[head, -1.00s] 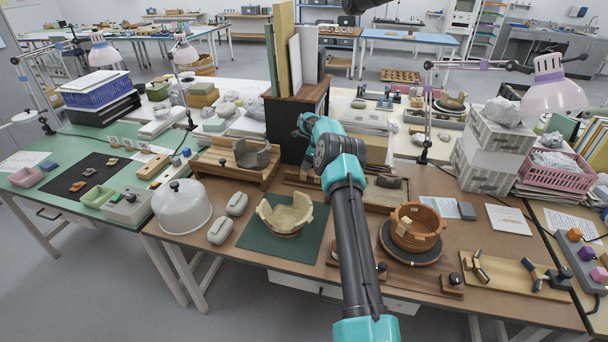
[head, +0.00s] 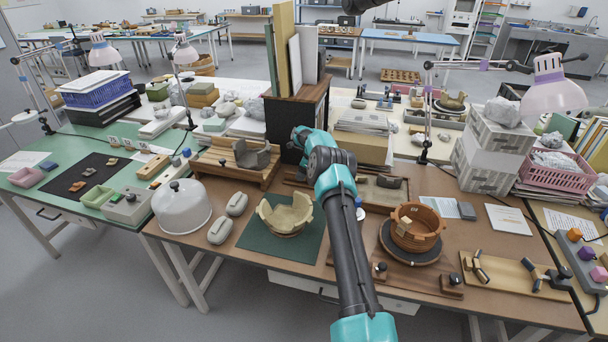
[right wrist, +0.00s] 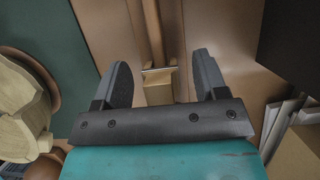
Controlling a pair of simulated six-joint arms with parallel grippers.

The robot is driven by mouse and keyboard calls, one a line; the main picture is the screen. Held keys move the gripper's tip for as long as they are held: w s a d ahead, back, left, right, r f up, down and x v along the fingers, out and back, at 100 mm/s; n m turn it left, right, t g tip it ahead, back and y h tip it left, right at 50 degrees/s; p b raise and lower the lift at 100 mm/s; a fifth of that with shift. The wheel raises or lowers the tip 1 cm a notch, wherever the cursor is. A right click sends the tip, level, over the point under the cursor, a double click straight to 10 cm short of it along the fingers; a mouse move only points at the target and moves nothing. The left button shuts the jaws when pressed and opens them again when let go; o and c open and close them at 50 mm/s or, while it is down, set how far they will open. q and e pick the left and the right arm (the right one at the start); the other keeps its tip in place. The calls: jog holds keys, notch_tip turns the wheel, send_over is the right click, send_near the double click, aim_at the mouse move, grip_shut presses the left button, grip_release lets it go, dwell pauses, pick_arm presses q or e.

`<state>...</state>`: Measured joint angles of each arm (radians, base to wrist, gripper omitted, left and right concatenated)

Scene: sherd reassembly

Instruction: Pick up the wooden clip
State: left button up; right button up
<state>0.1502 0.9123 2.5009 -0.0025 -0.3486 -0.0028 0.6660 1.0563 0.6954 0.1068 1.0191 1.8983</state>
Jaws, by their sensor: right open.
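In the right wrist view a small tan wooden block (right wrist: 158,91), which looks like the wooden clip, has a pale strip along its top edge. It lies between the two dark fingers of my right gripper (right wrist: 161,68), with a gap on each side. The fingers are open and hold nothing. In the head view my right arm reaches over the middle of the bench; its own links hide the fingers and the block. My left gripper is not in view.
A pale broken bowl (head: 285,216) stands on a green mat (head: 262,241), left of my right arm. An orange-brown banded vessel (head: 414,230) stands right of it. A tall dark cabinet (head: 308,112) and stacked papers (head: 367,125) stand behind. A wooden tray (head: 510,276) lies at right.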

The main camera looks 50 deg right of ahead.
jog(key=shift+c, duration=0.5)
jog(key=c, duration=0.7)
